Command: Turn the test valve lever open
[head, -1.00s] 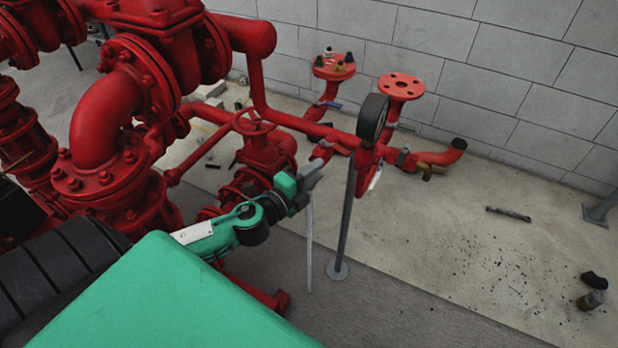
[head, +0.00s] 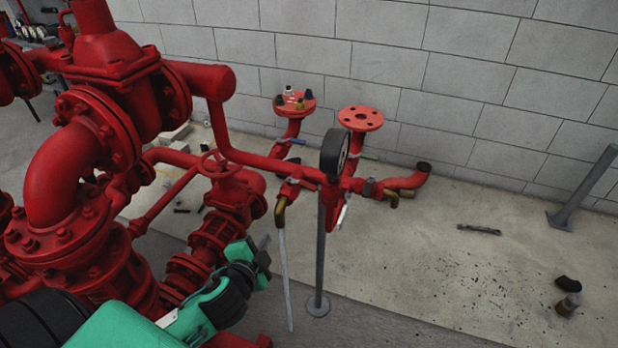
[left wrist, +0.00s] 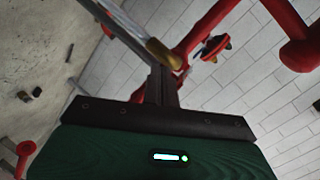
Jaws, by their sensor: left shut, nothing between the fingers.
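A small valve (head: 291,187) sits on the red pipe left of the gauge, with a blue lever (head: 311,184) beside it. A brass elbow (head: 280,212) hangs below it, above a thin grey pipe. Other blue levers show behind, under the left flange (head: 297,141) and the right flange (head: 365,155); I cannot tell which is the test valve's. My left gripper (head: 264,243) is shut and empty, below and left of the brass elbow. In the left wrist view its fingers (left wrist: 160,88) point toward the elbow (left wrist: 163,54); no lever is clear there. My right gripper is out of view.
A black round gauge (head: 334,155) stands by a grey post (head: 320,255) right of the valve. A red handwheel valve (head: 222,165) and large red pipes crowd the left. The floor at right is mostly clear, with a few loose pieces.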

